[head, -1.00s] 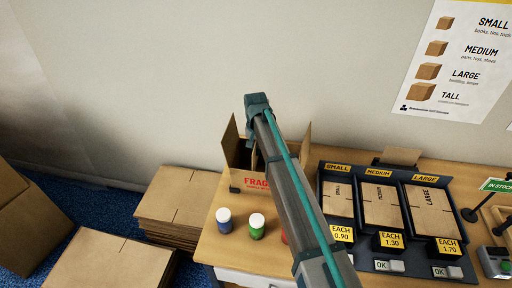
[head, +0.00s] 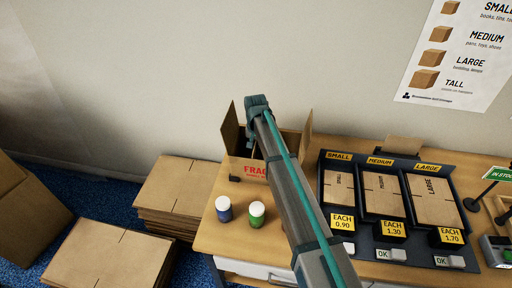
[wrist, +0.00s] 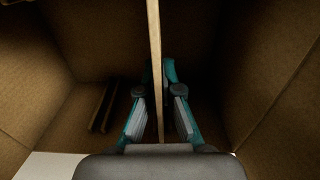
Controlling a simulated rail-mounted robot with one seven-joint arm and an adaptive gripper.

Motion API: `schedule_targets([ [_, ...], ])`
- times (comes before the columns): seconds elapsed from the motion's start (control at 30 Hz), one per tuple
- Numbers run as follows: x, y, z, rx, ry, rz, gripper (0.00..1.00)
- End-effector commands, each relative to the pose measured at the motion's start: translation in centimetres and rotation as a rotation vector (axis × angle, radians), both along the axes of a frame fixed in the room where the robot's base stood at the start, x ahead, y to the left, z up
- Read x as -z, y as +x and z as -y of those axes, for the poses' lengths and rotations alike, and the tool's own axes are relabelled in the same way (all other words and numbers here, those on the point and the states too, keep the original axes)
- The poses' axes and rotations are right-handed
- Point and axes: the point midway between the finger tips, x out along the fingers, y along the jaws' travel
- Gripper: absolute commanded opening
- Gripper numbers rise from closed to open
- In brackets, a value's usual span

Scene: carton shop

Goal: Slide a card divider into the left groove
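The open carton (head: 247,168) with red FRAGILE print stands on the bench behind my arm. My gripper (head: 258,103) is over it in the head view, which hides most of its inside. In the wrist view, my gripper (wrist: 159,112) points down into the carton (wrist: 85,40). Its two fingers stand apart on either side of a thin card divider (wrist: 154,50), seen edge-on and upright, with dark gaps between finger pads and card. Two short parallel strips (wrist: 101,106), apparently a groove, lie left of the fingers with no card between them. The divider's lower edge is hidden.
A blue jar (head: 224,209) and a green jar (head: 256,214) stand in front of the carton. A dark rack (head: 375,232) of flat cartons is on the right. Stacked flat cardboard (head: 185,192) lies left of the bench. My arm covers the bench middle.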

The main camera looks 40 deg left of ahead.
Motion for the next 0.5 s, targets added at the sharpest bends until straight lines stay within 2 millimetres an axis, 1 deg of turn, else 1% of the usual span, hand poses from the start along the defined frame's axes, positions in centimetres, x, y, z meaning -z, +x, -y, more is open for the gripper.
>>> schedule_targets([
  [0.13, 0.32, 0.00, 0.00, 0.000, 0.000, 0.000, 0.00],
  [0.43, 0.35, 0.00, -0.01, 0.000, 0.000, 0.000, 0.00],
  [0.5, 0.35, 0.00, 0.00, 0.000, 0.000, 0.000, 0.13],
])
